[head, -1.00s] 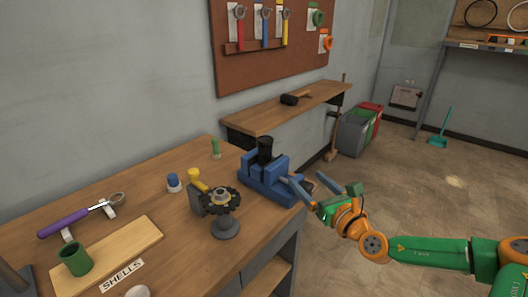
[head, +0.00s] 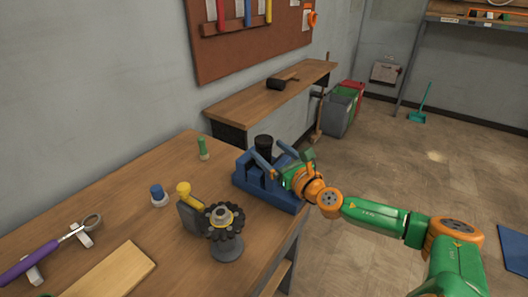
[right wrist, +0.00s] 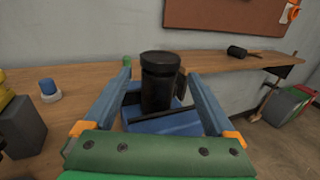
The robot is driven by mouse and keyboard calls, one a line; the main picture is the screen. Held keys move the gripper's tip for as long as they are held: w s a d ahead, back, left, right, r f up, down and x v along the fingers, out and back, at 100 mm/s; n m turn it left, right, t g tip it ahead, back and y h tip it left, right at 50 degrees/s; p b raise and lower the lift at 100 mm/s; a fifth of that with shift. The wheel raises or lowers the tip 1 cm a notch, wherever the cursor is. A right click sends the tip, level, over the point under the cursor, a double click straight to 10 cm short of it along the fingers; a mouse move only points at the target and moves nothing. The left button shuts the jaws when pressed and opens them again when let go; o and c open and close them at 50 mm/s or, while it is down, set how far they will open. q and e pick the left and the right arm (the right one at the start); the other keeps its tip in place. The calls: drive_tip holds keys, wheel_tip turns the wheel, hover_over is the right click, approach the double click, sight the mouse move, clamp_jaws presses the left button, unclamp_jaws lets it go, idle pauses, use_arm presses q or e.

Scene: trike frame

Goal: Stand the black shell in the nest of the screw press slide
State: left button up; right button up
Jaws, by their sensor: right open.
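The black shell (head: 264,147) stands upright in the blue vise (head: 283,198) at the far right end of the bench. It also shows upright between my fingers in the right wrist view (right wrist: 160,82). My right gripper (head: 266,149) is open, with one finger on each side of the shell. In the right wrist view a gap shows between the shell and each finger. The shell's lower part is hidden by the vise and fingers. I cannot make out the screw press slide or its nest.
On the bench stand a black toothed fixture (head: 223,220), a yellow-knobbed grey block (head: 190,213), a blue-capped piece (head: 158,195) and a green peg (head: 202,149). A purple-handled tool (head: 40,256) and a wooden board (head: 112,275) lie at left. A mallet (head: 276,84) rests on the back shelf.

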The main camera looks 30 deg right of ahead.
sight(268, 150)
drive_tip(key=w, duration=0.3)
drive_tip(key=shift+w+a+f, duration=0.1)
drive_tip(key=shift+w+f, duration=0.15)
drive_tip(key=shift+w, duration=0.05)
drive_tip(key=shift+s, duration=0.2)
drive_tip(key=shift+r, duration=0.1)
clamp_jaws()
drive_tip(key=shift+r, duration=0.1)
